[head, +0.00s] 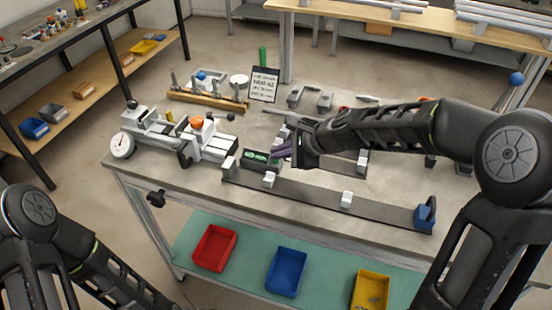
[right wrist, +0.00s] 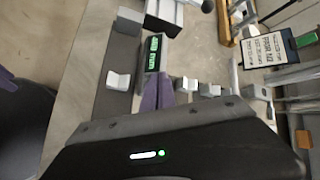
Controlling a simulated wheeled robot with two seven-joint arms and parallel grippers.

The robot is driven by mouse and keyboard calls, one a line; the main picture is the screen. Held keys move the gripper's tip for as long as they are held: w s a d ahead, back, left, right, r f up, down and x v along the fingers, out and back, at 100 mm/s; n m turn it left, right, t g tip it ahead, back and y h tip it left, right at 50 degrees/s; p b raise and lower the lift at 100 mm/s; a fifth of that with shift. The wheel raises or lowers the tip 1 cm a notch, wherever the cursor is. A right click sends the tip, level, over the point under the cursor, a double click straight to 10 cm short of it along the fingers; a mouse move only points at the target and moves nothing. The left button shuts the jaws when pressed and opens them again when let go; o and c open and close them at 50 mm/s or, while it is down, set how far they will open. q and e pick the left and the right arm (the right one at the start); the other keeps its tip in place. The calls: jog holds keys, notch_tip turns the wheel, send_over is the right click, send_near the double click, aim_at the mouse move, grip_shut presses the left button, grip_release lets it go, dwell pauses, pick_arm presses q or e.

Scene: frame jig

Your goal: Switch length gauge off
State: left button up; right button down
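The length gauge (head: 262,156) is a small dark box with a lit green display, on the bench at the near end of the jig rail. It also shows in the right wrist view (right wrist: 154,52), its display lit with text too small to read surely. My right gripper (head: 284,152) is at the gauge's right end. In the right wrist view its purple fingertips (right wrist: 158,88) are together, empty, at the gauge's lower end; I cannot tell whether they touch it. My left arm shows at lower left, but its gripper is out of view.
A long rail (head: 310,197) with white blocks and a blue end stop (head: 426,215) runs along the bench front. A clamp fixture with a dial (head: 122,146) stands left of the gauge. A sign (head: 264,85) stands behind. Red (head: 215,248), blue and yellow bins sit on the lower shelf.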

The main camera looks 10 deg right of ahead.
aim_at(279, 163)
jog(key=shift+s+f, duration=0.2)
jog(key=shift+f, duration=0.2)
jog(key=shift+r, duration=0.25)
jog(key=shift+w+r, duration=0.15)
jog(key=shift+w, duration=0.05)
jog(key=shift+r+p, duration=0.1)
jog(key=shift+p, duration=0.2)
jog(key=shift+r, duration=0.2)
notch_tip(279, 163, up, 6)
jog(key=p, duration=0.5)
jog(key=shift+f+p, duration=0.1)
jog(key=shift+p, duration=0.2)
jog(key=shift+f, duration=0.1)
